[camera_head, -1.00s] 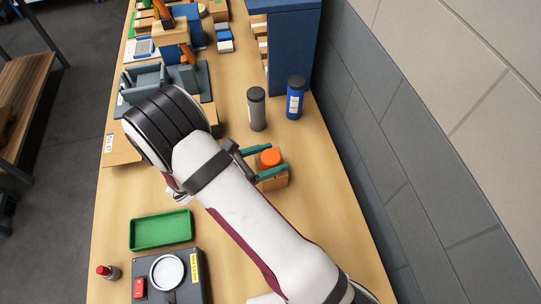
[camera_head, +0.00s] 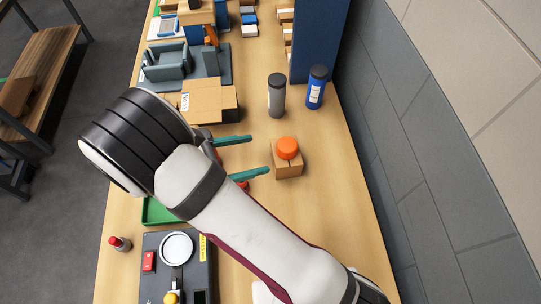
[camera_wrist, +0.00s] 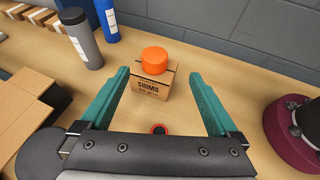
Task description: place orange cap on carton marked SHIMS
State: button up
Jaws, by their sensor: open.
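The orange cap (camera_head: 287,147) sits on top of the small carton (camera_head: 288,167). In the wrist view the carton (camera_wrist: 153,82) shows the word SHIMS on its front, and the cap (camera_wrist: 154,60) rests on its top, covering much of it. My gripper (camera_head: 255,154) is open and empty, its two green fingers apart, to the left of the carton in the head view. In the wrist view my gripper (camera_wrist: 159,75) points at the carton, which shows between and beyond the fingertips, clear of both.
A grey bottle (camera_head: 276,96) and a blue bottle (camera_head: 316,88) stand behind the carton. Another open-flapped carton (camera_head: 208,101) is at the back left. A green tray (camera_head: 157,211) lies partly under my arm. A red-topped item (camera_head: 120,243) stands front left. The wall is at right.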

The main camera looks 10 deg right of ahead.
jog(key=s+d+r+m+g+y, duration=0.3)
jog(key=s+d+r+m+g, duration=0.2)
jog(key=d+m, duration=0.35)
jog(key=s+r+m+y, duration=0.2)
jog(key=s+m+y, duration=0.3)
jog(key=m, duration=0.4)
jog(key=s+a+r+m+y, duration=0.1)
jog(key=s+r+m+y, duration=0.2)
jog(key=s+m+y, duration=0.3)
jog(key=s+m, duration=0.2)
jog(key=m, duration=0.2)
jog(key=shift+s+a, duration=0.25)
jog(key=shift+s, duration=0.05)
